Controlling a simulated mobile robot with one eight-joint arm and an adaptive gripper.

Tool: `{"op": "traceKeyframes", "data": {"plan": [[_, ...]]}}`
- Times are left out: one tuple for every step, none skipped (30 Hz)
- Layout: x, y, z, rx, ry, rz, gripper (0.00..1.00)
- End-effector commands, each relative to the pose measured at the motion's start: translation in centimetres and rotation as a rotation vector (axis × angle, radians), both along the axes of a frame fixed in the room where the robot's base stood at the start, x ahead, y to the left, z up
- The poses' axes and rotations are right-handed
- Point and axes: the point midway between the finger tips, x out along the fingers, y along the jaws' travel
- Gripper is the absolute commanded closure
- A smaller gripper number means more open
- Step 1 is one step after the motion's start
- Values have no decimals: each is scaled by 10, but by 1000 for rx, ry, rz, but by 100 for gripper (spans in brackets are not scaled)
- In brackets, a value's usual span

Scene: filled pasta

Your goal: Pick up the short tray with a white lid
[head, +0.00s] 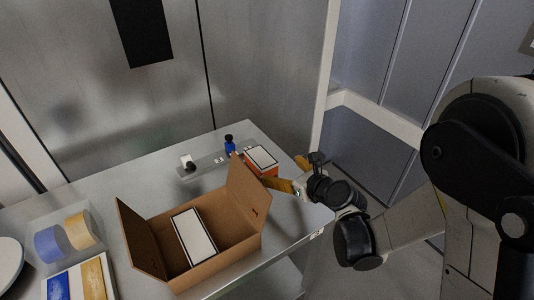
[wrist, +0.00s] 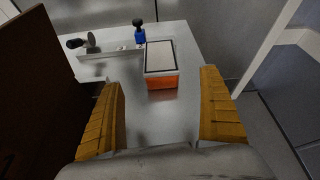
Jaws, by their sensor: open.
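A short tray with a white lid (head: 261,158) and orange sides stands on the metal table near its back right edge. In the wrist view the tray (wrist: 161,64) is upright, straight ahead between the fingers, lid on top. My gripper (head: 290,174) is open and empty, with yellow ribbed fingers. It is at the table's right edge, just short of the tray and pointing towards it. In the wrist view my gripper (wrist: 161,82) shows a finger to each side of the tray, and neither visibly touches it.
An open cardboard box (head: 222,236) holds a longer white-lidded tray (head: 193,238); its raised flap stands close left of my gripper. A blue bottle (head: 229,146) and a grey strip with small items (head: 212,160) are behind. Tape rolls (head: 66,238) lie left.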

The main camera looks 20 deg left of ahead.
Motion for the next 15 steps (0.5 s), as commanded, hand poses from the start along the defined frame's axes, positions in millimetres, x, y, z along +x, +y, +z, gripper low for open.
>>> {"op": "traceKeyframes", "data": {"plan": [[0, 5, -5, 34, 25, -10, 10], [0, 7, -7, 52, 38, -17, 10], [1, 10, -10, 68, 49, -23, 10], [1, 11, -11, 77, 57, -26, 10], [2, 13, -12, 82, 60, -28, 10], [4, 15, -14, 84, 62, -28, 10], [6, 18, -15, 84, 62, -28, 10], [9, 20, -17, 84, 63, -28, 10], [13, 25, -20, 83, 62, -28, 10], [15, 29, -22, 82, 63, -27, 10], [19, 33, -24, 83, 62, -27, 10], [23, 37, -27, 83, 62, -27, 10], [26, 41, -29, 82, 61, -27, 10], [29, 43, -30, 81, 61, -27, 10], [32, 47, -31, 81, 61, -28, 10]]}}
